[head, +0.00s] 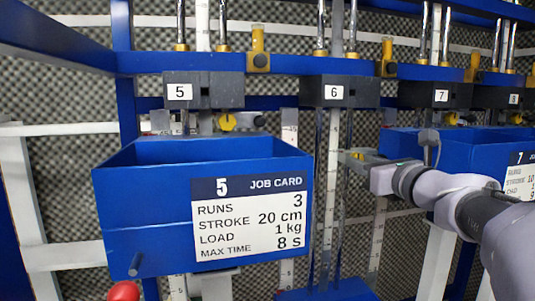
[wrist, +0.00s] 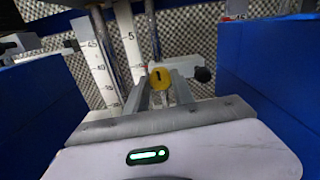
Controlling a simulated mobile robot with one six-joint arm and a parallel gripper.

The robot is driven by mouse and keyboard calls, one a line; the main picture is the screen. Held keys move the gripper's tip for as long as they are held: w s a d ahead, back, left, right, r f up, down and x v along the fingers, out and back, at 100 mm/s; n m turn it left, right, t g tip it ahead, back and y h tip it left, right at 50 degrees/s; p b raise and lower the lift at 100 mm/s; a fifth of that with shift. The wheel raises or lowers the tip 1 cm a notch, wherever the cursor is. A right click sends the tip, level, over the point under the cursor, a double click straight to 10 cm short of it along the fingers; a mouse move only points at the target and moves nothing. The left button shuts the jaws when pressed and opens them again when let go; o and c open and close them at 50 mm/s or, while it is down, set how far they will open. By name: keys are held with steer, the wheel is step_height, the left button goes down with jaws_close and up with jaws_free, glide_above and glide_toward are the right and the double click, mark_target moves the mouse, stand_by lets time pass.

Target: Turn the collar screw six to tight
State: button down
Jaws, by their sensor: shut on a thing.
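The yellow collar screw (wrist: 160,77) with a dark mark on its face shows in the wrist view, between the fingertips of my gripper (wrist: 162,88). My gripper is shut on it. In the head view my gripper (head: 352,158) reaches in from the right to the rods below the black block labelled 6 (head: 352,91). There the screw is mostly hidden by the fingers. A pale collar arm with a black knob (wrist: 202,74) lies just behind the screw. The mark on the screw is roughly upright, but how tight it is cannot be told.
A blue box with job card 5 (head: 130,220) stands left of my gripper, and another blue box (head: 400,143) stands right. Both walls are close in the wrist view. Station 5 has a similar yellow screw (head: 227,122). A red ball (head: 124,291) is at the bottom left.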

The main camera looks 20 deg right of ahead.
steer(key=shift+m, duration=0.4)
stand_by(0.3)
steer(key=c, duration=1.1)
jaws_free()
steer(key=shift+w, duration=0.1)
steer(key=shift+o, duration=0.2)
steer(key=shift+f, duration=0.1)
